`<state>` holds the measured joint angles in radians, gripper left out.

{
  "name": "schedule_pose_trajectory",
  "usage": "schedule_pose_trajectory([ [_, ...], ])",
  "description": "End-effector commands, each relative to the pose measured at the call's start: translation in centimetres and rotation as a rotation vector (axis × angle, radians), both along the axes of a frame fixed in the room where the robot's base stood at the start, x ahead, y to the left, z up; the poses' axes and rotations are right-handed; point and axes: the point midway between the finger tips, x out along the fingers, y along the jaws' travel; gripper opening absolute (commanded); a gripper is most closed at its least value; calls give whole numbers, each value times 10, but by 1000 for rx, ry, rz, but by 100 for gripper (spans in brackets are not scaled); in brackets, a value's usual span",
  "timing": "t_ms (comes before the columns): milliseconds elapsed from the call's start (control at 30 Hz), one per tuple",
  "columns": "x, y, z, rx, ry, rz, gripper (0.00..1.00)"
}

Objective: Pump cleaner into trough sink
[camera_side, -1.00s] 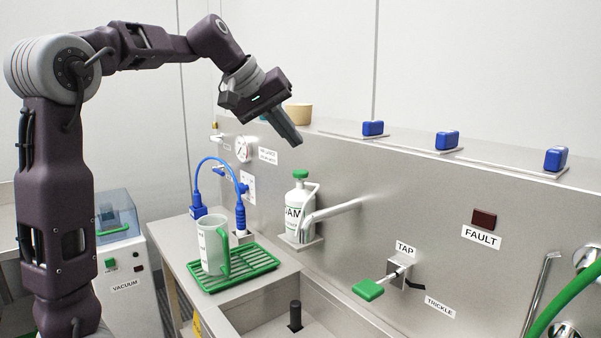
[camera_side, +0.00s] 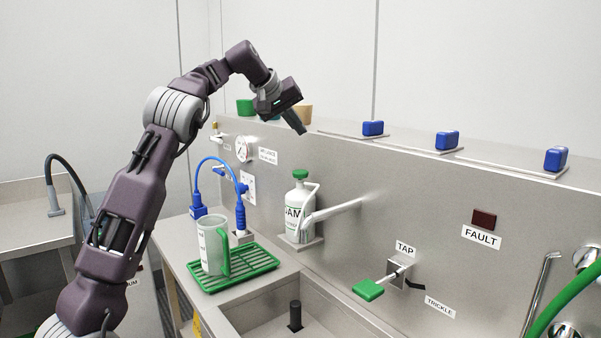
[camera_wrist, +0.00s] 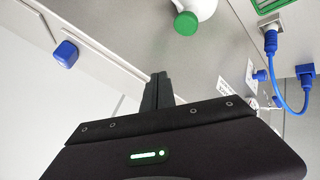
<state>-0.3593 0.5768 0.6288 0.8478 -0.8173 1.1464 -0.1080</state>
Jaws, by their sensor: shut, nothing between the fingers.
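The cleaner bottle (camera_side: 294,214) is white with a green pump top and a partly hidden label. It stands upright on a small ledge at the steel back wall, beside a pale spout (camera_side: 335,214). Its green top (camera_wrist: 186,23) shows at the upper edge of the wrist view. The trough sink (camera_side: 275,312) is the steel basin at the lower middle, with a dark upright post (camera_side: 295,316) in it. My gripper (camera_side: 300,128) is shut and empty, above the bottle and apart from it, near the top of the back wall. It also shows in the wrist view (camera_wrist: 160,78).
A clear jug (camera_side: 212,245) with a green handle stands on a green rack (camera_side: 255,268) left of the sink. A blue hose (camera_side: 222,160) arches behind it. A green-handled tap lever (camera_side: 368,289) juts out on the right. Several blue blocks (camera_side: 447,140) line the top shelf.

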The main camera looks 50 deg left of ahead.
Motion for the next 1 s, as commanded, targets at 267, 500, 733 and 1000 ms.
schedule_pose_trajectory([
  [267, 0, -1, -41, -4, 3, 0, 0],
  [500, -1, -1, -71, -1, 3, 1, 0],
  [733, -1, -1, -81, 0, 2, 1, 0],
  [1000, -1, -1, -82, 1, 2, 0, 0],
])
